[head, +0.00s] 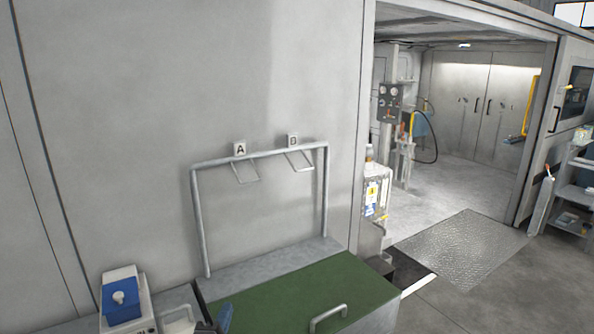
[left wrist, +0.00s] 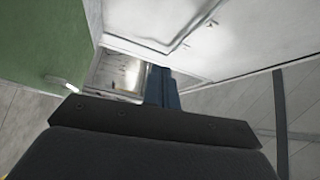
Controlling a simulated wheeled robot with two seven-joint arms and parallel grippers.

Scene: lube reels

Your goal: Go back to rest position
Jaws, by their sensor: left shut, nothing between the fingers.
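My left gripper (head: 222,320) shows only in small part at the bottom edge of the head view, by the front left corner of the green top. In the left wrist view its blue fingers (left wrist: 162,88) are together, with nothing between them. Most of my left arm is out of the head view. My right gripper is not in view.
A grey pipe frame (head: 325,190) with two empty hooks and small lettered tags stands behind the green top (head: 300,290), which has a metal handle (head: 328,315). A blue-and-white device (head: 122,300) stands at the left. A doorway and textured floor plate (head: 460,245) are at the right.

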